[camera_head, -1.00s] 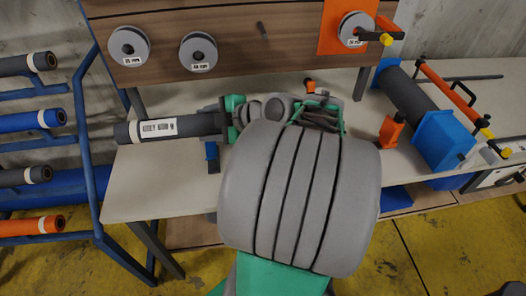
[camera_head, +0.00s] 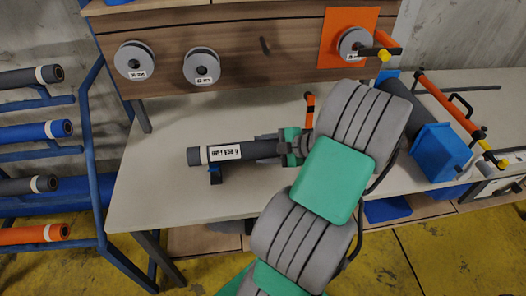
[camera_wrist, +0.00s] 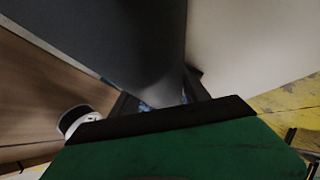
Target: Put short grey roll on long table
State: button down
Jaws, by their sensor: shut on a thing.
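The short grey roll (camera_head: 225,152), dark with a white label, lies level over the long table (camera_head: 160,195) in the head view. My gripper (camera_head: 270,148) is shut on its right end. Whether the roll touches the tabletop or hangs just above it, I cannot tell. In the wrist view the roll (camera_wrist: 120,35) fills the upper left, running down between the fingers of my gripper (camera_wrist: 160,100). The pale tabletop (camera_wrist: 245,45) shows on the right there.
A blue-ended roller device (camera_head: 440,148) and an orange-handled bar (camera_head: 445,100) occupy the table's right. A rack of rolls (camera_head: 90,170) stands left. A wooden board with discs (camera_head: 240,55) is behind. The table's front left is clear.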

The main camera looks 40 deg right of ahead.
jog(key=shift+f, duration=0.85)
jog(key=c, duration=0.6)
grip_release()
jog(key=shift+o, duration=0.2)
jog(key=b+v, duration=0.2)
jog(key=v, duration=1)
